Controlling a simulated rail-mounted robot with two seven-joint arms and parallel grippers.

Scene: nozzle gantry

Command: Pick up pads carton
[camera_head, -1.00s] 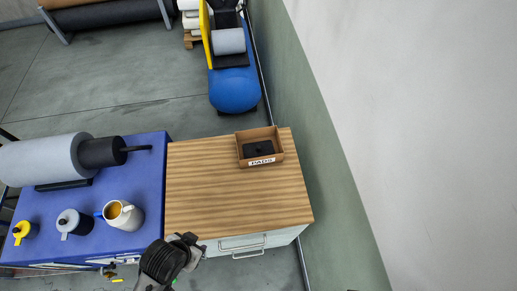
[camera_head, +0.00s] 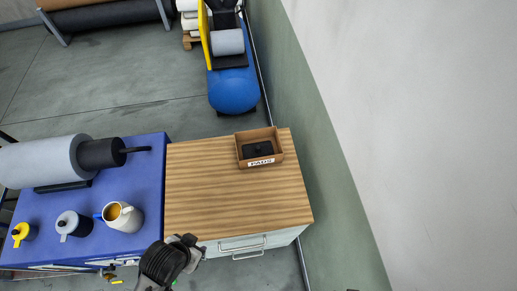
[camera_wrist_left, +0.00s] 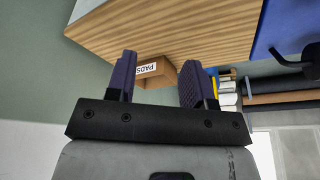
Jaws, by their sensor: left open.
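The pads carton (camera_head: 242,151) is an open brown box with a white label reading PADS and a dark item inside. It stands at the far right of the wooden top of a cabinet. In the left wrist view the carton (camera_wrist_left: 154,80) shows beyond and between the fingers, apart from them. My left gripper (camera_head: 196,243) is at the front edge of the wooden top, well short of the carton. In the left wrist view its two dark fingers (camera_wrist_left: 157,78) are spread wide with nothing between them. My right gripper is not seen.
The wooden top (camera_head: 225,195) is otherwise clear. A blue bench (camera_head: 100,205) to the left bears a grey roll (camera_head: 45,160), a white mug (camera_head: 122,214) and two lidded jugs. A wall rises close on the right. A blue tank (camera_head: 235,90) stands behind.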

